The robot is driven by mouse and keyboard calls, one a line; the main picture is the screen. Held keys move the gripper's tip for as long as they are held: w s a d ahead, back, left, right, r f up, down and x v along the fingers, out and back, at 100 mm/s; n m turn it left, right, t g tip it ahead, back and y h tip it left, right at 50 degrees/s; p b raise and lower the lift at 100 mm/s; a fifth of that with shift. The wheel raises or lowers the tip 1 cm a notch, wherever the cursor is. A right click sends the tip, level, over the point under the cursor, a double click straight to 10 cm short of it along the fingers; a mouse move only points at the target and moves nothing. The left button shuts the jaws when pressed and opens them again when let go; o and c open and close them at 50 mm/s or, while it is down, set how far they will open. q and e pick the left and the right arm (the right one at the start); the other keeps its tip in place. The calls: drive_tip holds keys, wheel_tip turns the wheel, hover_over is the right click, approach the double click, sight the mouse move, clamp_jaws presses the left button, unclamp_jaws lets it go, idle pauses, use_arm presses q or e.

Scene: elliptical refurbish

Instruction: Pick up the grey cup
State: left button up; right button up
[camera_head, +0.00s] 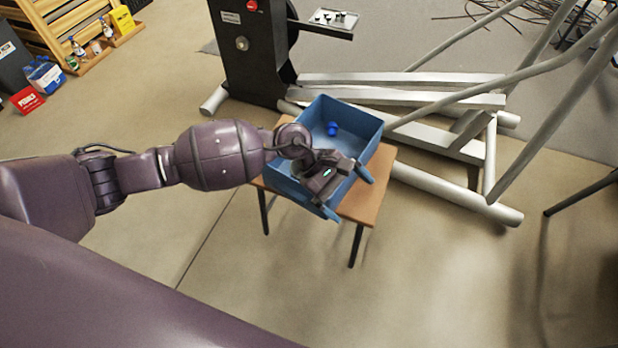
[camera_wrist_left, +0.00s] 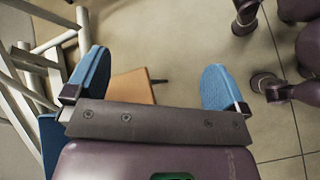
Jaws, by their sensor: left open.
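I see no grey cup in either view. A blue open bin (camera_head: 313,120) stands on a small wooden table (camera_head: 377,185) in the head view. A small blue object (camera_head: 332,128) lies on the bin's floor. My left gripper (camera_head: 348,193) is over the near right side of the bin, hiding part of its inside. Its two blue-padded fingers are spread wide with nothing between them. In the left wrist view the open left gripper (camera_wrist_left: 157,72) shows the wooden tabletop (camera_wrist_left: 132,88) beyond its fingers. My right gripper is not in view.
An elliptical machine with a black housing (camera_head: 250,50) and grey bars (camera_head: 400,80) stands behind and right of the table. A wooden rack (camera_head: 60,30) with bottles is at the far left. The floor in front is clear.

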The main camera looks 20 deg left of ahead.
use_arm(q)
drive_tip(key=w+a+f+m+t+y+b, duration=0.1)
drive_tip(key=w+a+f+m+y+b, duration=0.1)
drive_tip(key=w+a+f+m+y, duration=0.4)
drive_tip(key=w+a+f+m+y+b, duration=0.2)
drive_tip(key=w+a+m+y+b, duration=0.15)
drive_tip(key=w+a, duration=0.4)
drive_tip(key=shift+m+y, duration=0.35)
drive_tip(key=shift+y, duration=0.1)
drive_tip(key=f, duration=0.2)
drive_tip(key=a+f, duration=0.1)
drive_tip(key=f, duration=0.1)
drive_tip(key=shift+s+f+b, duration=0.15)
drive_tip(key=shift+f+b, duration=0.15)
drive_tip(key=shift+f, duration=0.7)
wheel_tip(320, 180, down, 4)
drive_tip(key=shift+a+r+b, duration=0.15)
drive_tip(key=shift+b, duration=0.7)
drive_tip(key=shift+f, duration=0.2)
drive_tip(key=shift+r, duration=0.15)
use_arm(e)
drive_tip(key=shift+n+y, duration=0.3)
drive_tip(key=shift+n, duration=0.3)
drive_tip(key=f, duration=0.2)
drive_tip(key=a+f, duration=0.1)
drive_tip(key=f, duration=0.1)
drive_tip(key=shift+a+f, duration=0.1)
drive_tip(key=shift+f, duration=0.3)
use_arm(q)
drive_tip(key=shift+c, duration=0.3)
